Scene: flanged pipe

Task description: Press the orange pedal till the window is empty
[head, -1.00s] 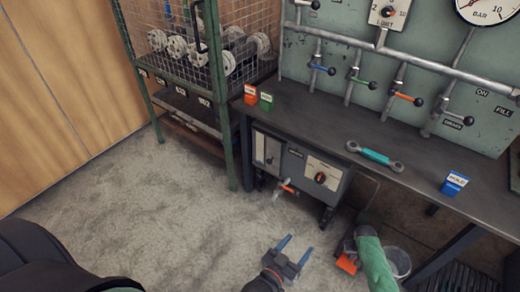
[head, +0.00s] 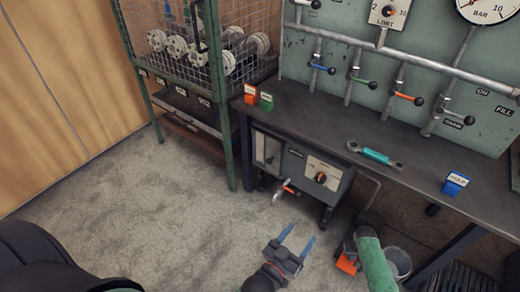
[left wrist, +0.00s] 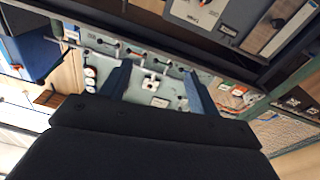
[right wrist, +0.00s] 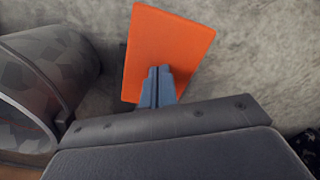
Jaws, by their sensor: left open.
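The orange pedal (head: 346,266) is on the floor below the bench front; in the right wrist view it is a flat orange plate (right wrist: 165,48). My right gripper (right wrist: 158,72) is shut and empty, its fingertips over the pedal's near part; I cannot tell whether they touch it. In the head view my green-sleeved right arm hides most of that gripper. My left gripper (head: 297,240) is open and empty above the floor, left of the pedal. A grey unit (head: 322,168) under the bench has a small pale window panel (head: 267,149); its level is too small to read.
A grey bucket (head: 398,262) stands right of the pedal. The bench (head: 320,125) holds a teal wrench (head: 375,156), a blue box (head: 455,184), and orange and green boxes. A wire cage rack (head: 215,60) stands at left. The floor (head: 150,215) at left is clear.

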